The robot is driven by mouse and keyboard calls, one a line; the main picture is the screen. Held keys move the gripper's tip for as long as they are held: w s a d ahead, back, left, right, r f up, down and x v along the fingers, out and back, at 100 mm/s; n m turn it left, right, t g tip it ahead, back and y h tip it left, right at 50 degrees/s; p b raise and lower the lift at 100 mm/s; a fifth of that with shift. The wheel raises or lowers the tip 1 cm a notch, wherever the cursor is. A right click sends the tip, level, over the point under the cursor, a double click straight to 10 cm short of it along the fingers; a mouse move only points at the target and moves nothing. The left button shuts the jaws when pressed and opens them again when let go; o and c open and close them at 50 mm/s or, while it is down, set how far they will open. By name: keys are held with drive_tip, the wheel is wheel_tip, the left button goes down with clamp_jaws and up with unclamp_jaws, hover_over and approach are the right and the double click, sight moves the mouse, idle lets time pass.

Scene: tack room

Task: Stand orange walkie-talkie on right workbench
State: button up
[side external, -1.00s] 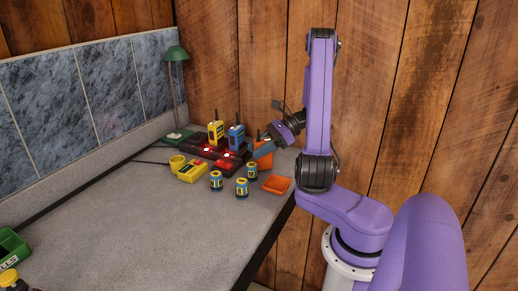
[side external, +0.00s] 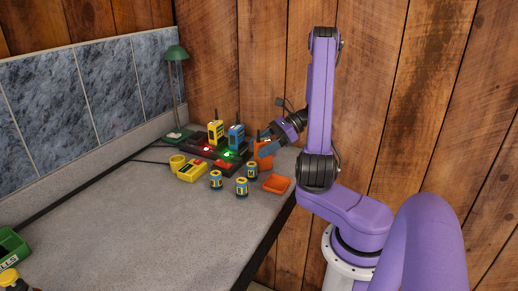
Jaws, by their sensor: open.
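An orange walkie-talkie (side external: 262,154) stands at the far right of the grey workbench (side external: 150,222), close to the dark charger (side external: 198,151). My gripper (side external: 269,147) is open at its right side and partly covers it. I cannot tell whether the fingers touch it. A blue walkie-talkie (side external: 236,136) and a yellow one (side external: 215,132) stand upright in the charger, left of the orange one. The charger shows a green light near the blue and orange radios and a red light farther left.
An empty-looking orange tray (side external: 276,184) lies at the bench's right edge. A green lamp (side external: 175,54) is behind. The bench's near middle is clear.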

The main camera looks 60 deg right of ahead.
drive_tip(key=v, duration=0.4)
wheel_tip(320, 180, up, 7)
hover_over(269, 140)
drive_tip(key=d, duration=0.1)
drive_tip(key=shift+s+f, duration=0.1)
drive_tip(key=shift+s, duration=0.1)
drive_tip(key=shift+w+a+n+g, duration=0.2)
drive_tip(key=shift+a+n+g, duration=0.1)
drive_tip(key=shift+a, duration=0.05)
drive_tip(key=s+a+f+n+g+h, duration=0.1)
drive_tip(key=a+f+n+g+h, duration=0.25)
drive_tip(key=a+n+g, duration=1.1)
drive_tip(key=s+a+f+n+t+h, duration=0.1)
drive_tip(key=s+a+n+t+h, duration=0.1)
drive_tip(key=s+a+n, duration=0.5)
drive_tip(key=s+a+n+t+h, duration=0.2)
drive_tip(key=s+a+n+t, duration=0.2)
drive_tip(key=n, duration=1.3)
drive_tip(key=s+a, duration=0.2)
drive_tip(key=s, duration=0.2)
drive_tip(key=shift+a+f+t+h, duration=0.35)
drive_tip(key=shift+a+f, duration=0.05)
